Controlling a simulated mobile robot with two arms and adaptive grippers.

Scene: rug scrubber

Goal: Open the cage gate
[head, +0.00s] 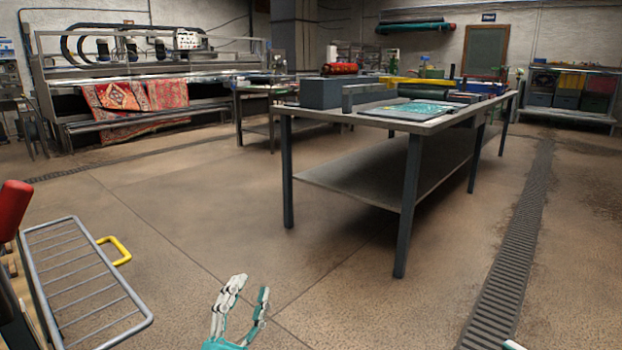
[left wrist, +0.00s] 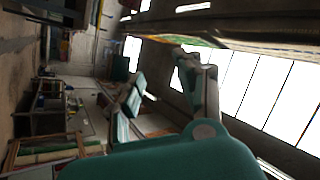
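The cage gate (head: 150,318) is a grey metal frame with thin parallel bars at the lower left of the head view. A yellow loop handle (head: 126,250) sticks out from its far right side. How far the gate stands open cannot be told. My left gripper (head: 252,287) is right of the gate and handle, apart from both. Its two fingers are spread, with nothing between them. In the left wrist view its fingers (left wrist: 165,92) also show parted and empty. A small pale tip (head: 512,345) at the bottom edge may be my right gripper; its state is hidden.
A red padded part (head: 12,208) is at the left edge beside the gate. A long metal worktable (head: 440,122) stands ahead. A floor drain grate (head: 515,240) runs along the right. The floor (head: 220,220) between gate and table is clear.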

